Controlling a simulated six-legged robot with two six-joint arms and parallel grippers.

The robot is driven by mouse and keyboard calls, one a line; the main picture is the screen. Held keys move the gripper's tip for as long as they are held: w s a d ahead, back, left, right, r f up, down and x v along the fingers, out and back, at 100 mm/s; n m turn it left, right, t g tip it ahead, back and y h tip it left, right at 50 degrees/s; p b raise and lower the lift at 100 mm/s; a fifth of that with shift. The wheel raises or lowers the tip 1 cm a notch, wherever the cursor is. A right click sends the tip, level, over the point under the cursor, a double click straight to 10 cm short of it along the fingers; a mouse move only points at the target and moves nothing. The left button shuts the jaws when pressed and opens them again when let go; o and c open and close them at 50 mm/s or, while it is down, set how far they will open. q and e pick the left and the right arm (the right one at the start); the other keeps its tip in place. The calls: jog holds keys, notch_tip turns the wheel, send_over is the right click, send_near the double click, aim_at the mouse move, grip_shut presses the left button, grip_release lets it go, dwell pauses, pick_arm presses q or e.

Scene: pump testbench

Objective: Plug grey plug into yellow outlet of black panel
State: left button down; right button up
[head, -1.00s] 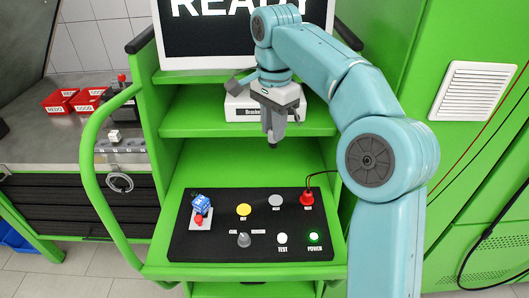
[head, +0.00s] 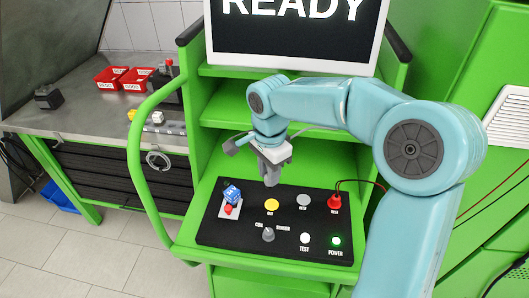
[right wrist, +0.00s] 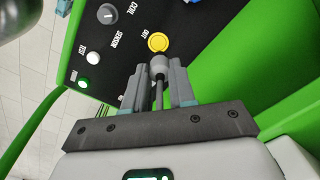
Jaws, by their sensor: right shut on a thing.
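The black panel (head: 300,232) lies on the green bench shelf. Its yellow outlet (head: 271,204) is a round disc at the panel's back, left of the middle; it also shows in the right wrist view (right wrist: 158,42). My right gripper (head: 272,166) points down above the panel. It is shut on the grey plug (right wrist: 158,66), whose cable runs back between the fingers. In the head view the plug's tip is a little above the yellow outlet. In the right wrist view it overlaps the outlet's near edge, and contact cannot be told. My left gripper is not in view.
A blue part (head: 231,194) stands on the panel's left. Below are a grey knob (head: 268,234) and the green-lit POWER button (head: 336,241). A screen (head: 296,32) reads READY.

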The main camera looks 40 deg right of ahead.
jog(key=shift+s+d+r, duration=0.15)
jog(key=shift+d+r, duration=0.1)
jog(key=shift+r, duration=0.15)
jog(key=shift+d, duration=0.15)
jog(key=shift+s+f, duration=0.15)
jog(key=shift+f, duration=0.05)
jog(key=shift+f+b, duration=0.45)
jog(key=shift+f, duration=0.1)
notch_tip(320, 180, down, 5)
jog(key=b, duration=0.4)
jog(key=shift+f, duration=0.2)
jog(key=shift+f+b, duration=0.45)
jog(key=shift+b, duration=0.05)
